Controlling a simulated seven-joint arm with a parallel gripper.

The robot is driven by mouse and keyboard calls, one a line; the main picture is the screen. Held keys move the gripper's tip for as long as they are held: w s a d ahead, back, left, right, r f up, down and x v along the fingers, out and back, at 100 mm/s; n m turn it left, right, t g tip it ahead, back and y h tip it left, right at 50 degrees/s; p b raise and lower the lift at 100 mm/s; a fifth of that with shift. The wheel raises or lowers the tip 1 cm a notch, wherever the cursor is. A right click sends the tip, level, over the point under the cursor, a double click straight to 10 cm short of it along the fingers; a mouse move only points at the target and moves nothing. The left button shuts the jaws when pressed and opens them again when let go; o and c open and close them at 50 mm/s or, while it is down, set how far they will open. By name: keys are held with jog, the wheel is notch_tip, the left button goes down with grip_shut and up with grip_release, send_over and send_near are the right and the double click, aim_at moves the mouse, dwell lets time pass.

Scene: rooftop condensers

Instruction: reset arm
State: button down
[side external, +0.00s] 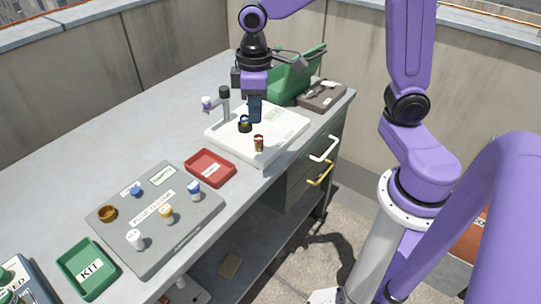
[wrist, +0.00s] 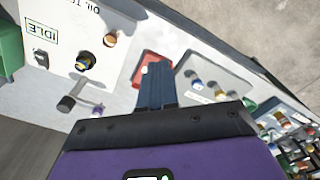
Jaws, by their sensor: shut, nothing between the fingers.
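My purple gripper (side external: 255,112) hangs above the white board (side external: 278,135) on the bench, fingers pointing down. Its dark blue fingers (wrist: 157,75) are closed together with nothing between them. Just left of the fingertips, a dark round item (side external: 245,124) sits on the board; it also shows in the wrist view (wrist: 86,61). A brown-capped vial (side external: 259,143) stands near the board's front edge. A grey post (side external: 224,103) with a purple-ended side arm (side external: 206,103) stands at the board's left. Whether the fingers touch the board is hard to tell.
A red tray (side external: 190,166) lies left of the board. A grey mat (side external: 188,232) carries several small capped vials, with a green KIT tray (side external: 62,260) beside it. A green bin (side external: 292,84) and brown case (side external: 336,94) stand behind right. Drawer handles (side external: 323,148) jut from the bench front.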

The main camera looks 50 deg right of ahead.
jog(key=s+d+n, duration=0.1)
jog(key=s+n, duration=0.1)
jog(key=s, duration=0.8)
jog(key=s+d+f+n, duration=0.1)
jog(key=s+n, duration=0.2)
jog(key=s, duration=0.6)
jog(key=shift+s+d, duration=0.4)
